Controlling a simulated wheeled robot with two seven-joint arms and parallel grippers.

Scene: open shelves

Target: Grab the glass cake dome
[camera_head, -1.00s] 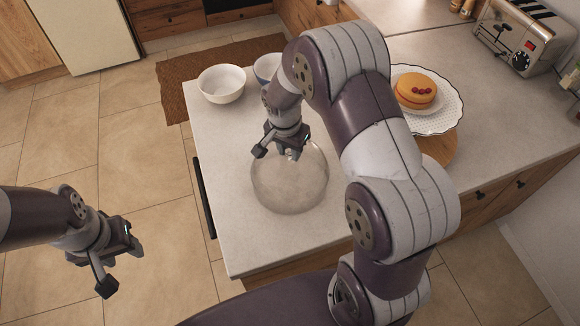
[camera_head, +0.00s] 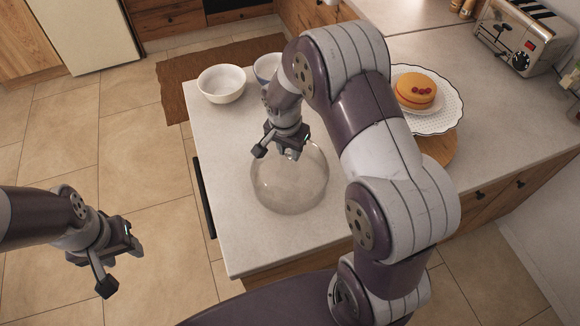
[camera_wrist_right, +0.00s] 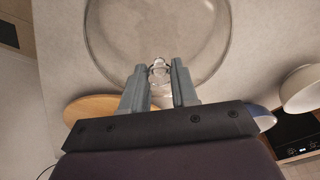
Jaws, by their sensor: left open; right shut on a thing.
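The glass cake dome (camera_head: 290,190) is clear and stands on the pale countertop in the head view. My right gripper (camera_head: 287,152) is above it, pointing down at its top. In the right wrist view, the dome (camera_wrist_right: 158,40) fills the upper middle, and its small glass knob lies between the two fingers of my right gripper (camera_wrist_right: 159,82), which is shut on it. My left gripper (camera_head: 122,268) is open and empty at the left, over the tiled floor, away from the counter.
A white bowl (camera_head: 222,84) and a blue bowl (camera_head: 267,67) stand at the counter's far left. A cake (camera_head: 415,91) sits on a white plate (camera_head: 436,121) beyond my right arm. A toaster (camera_head: 523,36) stands at the back right. The counter left of the dome is clear.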

